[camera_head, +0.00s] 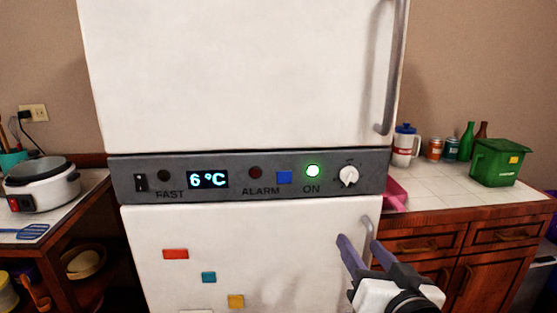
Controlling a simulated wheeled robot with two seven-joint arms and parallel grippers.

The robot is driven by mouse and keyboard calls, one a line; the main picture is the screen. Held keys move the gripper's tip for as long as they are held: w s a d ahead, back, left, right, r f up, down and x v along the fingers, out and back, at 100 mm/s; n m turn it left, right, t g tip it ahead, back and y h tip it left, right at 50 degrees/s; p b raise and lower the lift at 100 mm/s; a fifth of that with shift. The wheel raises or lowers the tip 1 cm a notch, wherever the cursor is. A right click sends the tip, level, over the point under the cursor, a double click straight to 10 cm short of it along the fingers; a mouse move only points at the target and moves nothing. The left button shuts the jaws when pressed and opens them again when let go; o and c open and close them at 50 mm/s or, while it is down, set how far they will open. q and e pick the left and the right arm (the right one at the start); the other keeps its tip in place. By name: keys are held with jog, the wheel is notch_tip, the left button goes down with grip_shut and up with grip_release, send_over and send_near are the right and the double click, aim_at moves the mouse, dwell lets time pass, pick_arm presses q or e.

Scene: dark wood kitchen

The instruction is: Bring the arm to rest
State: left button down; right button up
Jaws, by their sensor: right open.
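My right gripper (361,252) is in the lower right of the head view, in front of the lower door of a white fridge. Its two purple-grey fingers are apart, with nothing between them. The fridge's lower handle (367,228) shows just behind the fingers; I cannot tell whether they touch it. Above is the fridge's grey control panel (225,178), with a 6 °C display, a lit green ON light (313,170) and a white knob (348,176). My left gripper is not in view.
The fridge's upper door (235,75) has a long vertical handle (390,70). On the right, a tiled counter (435,188) holds a jug, cans, bottles and a green bin (499,163). On the left, a counter holds a cooker (42,187) and a blue spatula (28,231).

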jog(key=s+a+f+n+g, duration=0.15)
jog(key=s+f, duration=0.35)
jog(key=f, duration=0.8)
jog(key=s+f+n+g, duration=0.1)
jog(key=s+f+g, duration=0.3)
jog(key=f, duration=0.8)
jog(key=s+f+n+g+y, duration=0.1)
jog(key=s+f+n+g, duration=0.1)
jog(key=s+f, duration=1.2)
jog(key=shift+s+d, duration=0.15)
jog(key=shift+s, duration=0.85)
jog(key=shift+g, duration=0.25)
